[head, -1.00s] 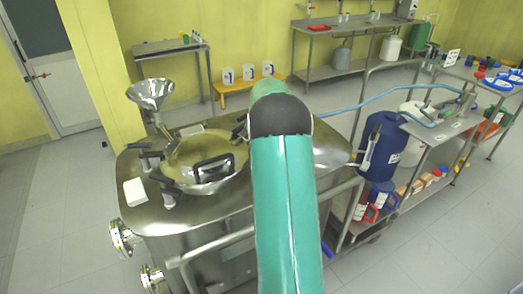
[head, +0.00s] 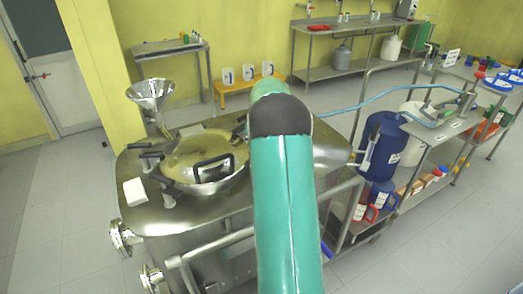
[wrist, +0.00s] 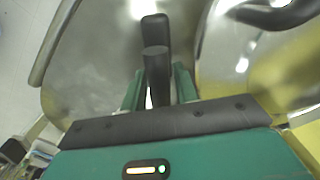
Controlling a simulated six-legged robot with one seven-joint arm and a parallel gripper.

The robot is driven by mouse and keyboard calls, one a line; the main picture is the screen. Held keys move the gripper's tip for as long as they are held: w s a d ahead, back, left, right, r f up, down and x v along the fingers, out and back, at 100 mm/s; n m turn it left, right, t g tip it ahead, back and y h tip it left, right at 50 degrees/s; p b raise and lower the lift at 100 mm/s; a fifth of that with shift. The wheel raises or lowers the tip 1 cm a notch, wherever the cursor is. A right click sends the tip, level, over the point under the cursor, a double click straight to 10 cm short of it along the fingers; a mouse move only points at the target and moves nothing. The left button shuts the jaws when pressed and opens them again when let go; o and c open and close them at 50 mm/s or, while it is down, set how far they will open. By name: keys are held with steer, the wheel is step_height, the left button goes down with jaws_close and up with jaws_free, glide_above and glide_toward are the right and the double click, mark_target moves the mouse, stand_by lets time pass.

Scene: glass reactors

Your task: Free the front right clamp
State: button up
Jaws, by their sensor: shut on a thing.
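The front right clamp's black handle (wrist: 156,68) stands between the fingers of my gripper (wrist: 157,88) in the wrist view. My gripper is shut on this handle. The clamp's metal base is mostly hidden by the handle and fingers. In the head view, my green arm hides my gripper and this clamp. The reactor lid (head: 190,150) is a round, yellow-reflecting steel dome with a black handle (head: 213,163) on a steel vessel. Other black-handled clamps sit at its left (head: 147,151) and front left (head: 166,189).
A steel funnel (head: 150,94) stands behind the lid at the left. A white block (head: 134,191) lies on the vessel's left edge. A blue drum (head: 382,146) and a steel cart (head: 440,131) stand close on the right. The floor at the left is clear.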

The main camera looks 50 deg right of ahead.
steer(key=o, duration=0.8)
steer(key=shift+c, duration=0.2)
step_height(320, 180, up, 14)
steer(key=shift+a, duration=0.1)
